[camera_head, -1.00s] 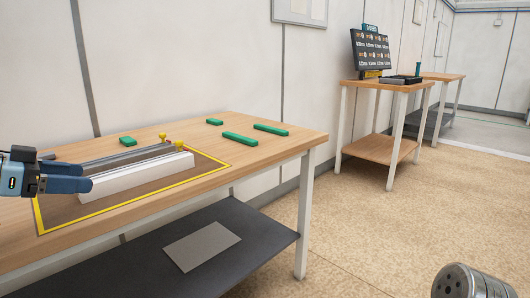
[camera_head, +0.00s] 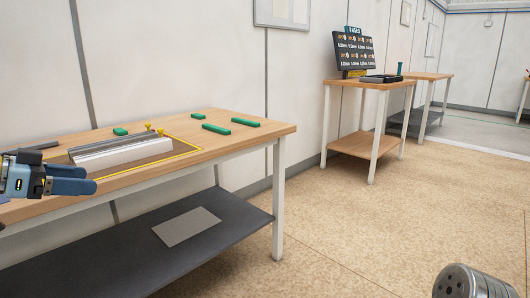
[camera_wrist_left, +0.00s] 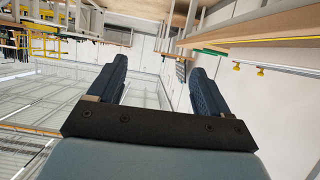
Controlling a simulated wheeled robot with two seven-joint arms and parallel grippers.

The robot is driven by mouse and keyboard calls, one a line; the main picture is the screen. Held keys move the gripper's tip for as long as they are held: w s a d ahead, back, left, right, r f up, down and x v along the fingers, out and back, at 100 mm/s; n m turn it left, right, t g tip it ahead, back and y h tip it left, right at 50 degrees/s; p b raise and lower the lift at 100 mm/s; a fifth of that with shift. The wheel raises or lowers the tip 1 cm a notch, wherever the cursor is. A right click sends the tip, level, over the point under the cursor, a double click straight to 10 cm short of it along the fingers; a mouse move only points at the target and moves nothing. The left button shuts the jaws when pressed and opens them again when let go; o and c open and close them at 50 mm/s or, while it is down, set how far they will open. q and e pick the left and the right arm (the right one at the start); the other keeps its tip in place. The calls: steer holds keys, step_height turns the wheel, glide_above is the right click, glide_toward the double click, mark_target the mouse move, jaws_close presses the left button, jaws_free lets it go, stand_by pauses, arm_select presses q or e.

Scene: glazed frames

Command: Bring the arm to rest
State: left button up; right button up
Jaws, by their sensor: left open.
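My left gripper (camera_head: 78,179) comes in at the left edge of the head view, in front of the near workbench (camera_head: 262,131). In the left wrist view its two dark blue fingers (camera_wrist_left: 157,88) stand apart with nothing between them. The gripper is open and empty, pointing to the right in the head view. My right gripper's fingers do not show.
On the bench, a white profile (camera_head: 122,153) lies inside a yellow-bordered area with small yellow knobs (camera_head: 148,127) behind it. Several green bars (camera_head: 246,122) lie around. A grey sheet (camera_head: 187,227) is on the lower shelf. A second table (camera_head: 372,84) carries a display board (camera_head: 354,50). Open floor lies right.

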arm_select(q)
steer(key=w+d+f+n+g+y, duration=0.1)
steer(key=w+d+f+n+g, duration=0.15)
steer(key=f, duration=0.85)
steer(key=w+d+f+n+g+y, duration=0.15)
steer(key=w+f, duration=0.25)
steer(key=f, duration=0.6)
steer(key=w+d+f+n+g, duration=0.1)
steer(key=w+d+f+n, duration=0.15)
steer(key=f, duration=0.85)
steer(key=s+d+f+n+g+y+p, duration=0.1)
steer(key=s+d+f, duration=0.25)
steer(key=f, duration=0.45)
steer(key=s+d+f+n+g+y, duration=0.1)
steer(key=s+d+f, duration=0.2)
steer(key=d+f, duration=0.3)
steer(key=s+d+f+n+g+p, duration=0.1)
steer(key=s+d+f, duration=0.25)
steer(key=f, duration=0.55)
steer(key=s+d+f+g, duration=0.1)
steer(key=s+d+f, duration=0.5)
steer(key=s, duration=0.5)
steer(key=shift+d, duration=0.6)
